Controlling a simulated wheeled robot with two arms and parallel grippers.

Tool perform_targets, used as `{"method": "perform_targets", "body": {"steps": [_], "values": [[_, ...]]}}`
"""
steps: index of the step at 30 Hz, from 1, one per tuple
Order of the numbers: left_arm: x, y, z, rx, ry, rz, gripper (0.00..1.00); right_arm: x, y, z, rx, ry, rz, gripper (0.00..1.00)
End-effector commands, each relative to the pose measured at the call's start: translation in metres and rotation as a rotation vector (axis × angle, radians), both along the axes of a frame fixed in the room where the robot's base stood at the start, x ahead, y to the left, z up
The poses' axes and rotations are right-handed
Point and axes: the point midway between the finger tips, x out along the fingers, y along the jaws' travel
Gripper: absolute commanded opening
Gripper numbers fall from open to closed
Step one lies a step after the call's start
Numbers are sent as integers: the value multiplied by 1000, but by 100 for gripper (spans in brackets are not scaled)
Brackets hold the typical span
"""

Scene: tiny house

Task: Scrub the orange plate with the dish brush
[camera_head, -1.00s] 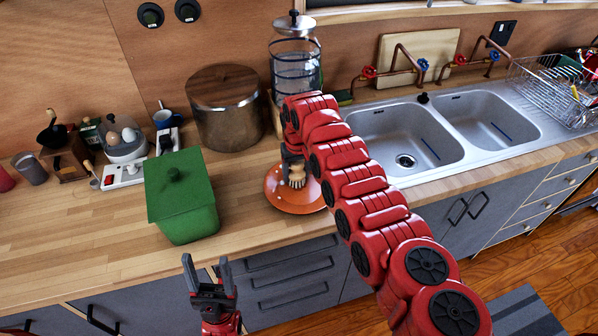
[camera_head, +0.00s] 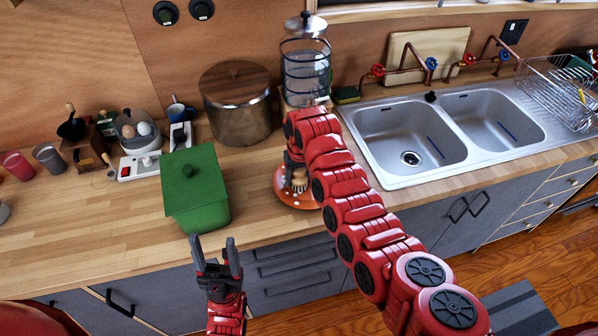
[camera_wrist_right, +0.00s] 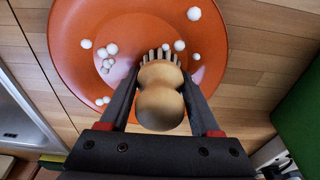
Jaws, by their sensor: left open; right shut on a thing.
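The orange plate (camera_head: 284,192) lies on the wooden counter near its front edge, partly hidden by my right arm. It fills much of the right wrist view (camera_wrist_right: 75,60), with several small white balls on it. My right gripper (camera_head: 296,168) is above the plate, shut on the dish brush (camera_wrist_right: 160,106), which has a rounded wooden head. Its pale bristles point down at the plate and appear to touch it; exact contact is unclear. My left gripper (camera_head: 214,246) is open and empty in front of the counter.
A green lidded pot (camera_head: 195,190) stands left of the plate. A wood-lidded metal pot (camera_head: 240,115) and a glass jar (camera_head: 305,65) stand behind. A double sink (camera_head: 410,135) is to the right. The counter's left front is clear.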

Motion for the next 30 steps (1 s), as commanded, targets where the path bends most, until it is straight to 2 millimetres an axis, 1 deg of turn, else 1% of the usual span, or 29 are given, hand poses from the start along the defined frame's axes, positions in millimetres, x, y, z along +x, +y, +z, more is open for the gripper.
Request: {"method": "perform_targets", "body": {"steps": [6,9,14,23,30], "values": [[0,0,16,0,0,0,62,-10,-8,2,0,4,-1,8],[0,0,20,0,0,0,62,-15,-12,1,0,7,-1,8],[0,0,19,0,0,0,62,-15,-16,1,-1,3,-3,8],[0,0,23,0,0,0,62,-16,-33,3,-1,1,-3,8],[0,0,15,0,0,0,62,-10,-39,1,-1,1,-1,8]]}}
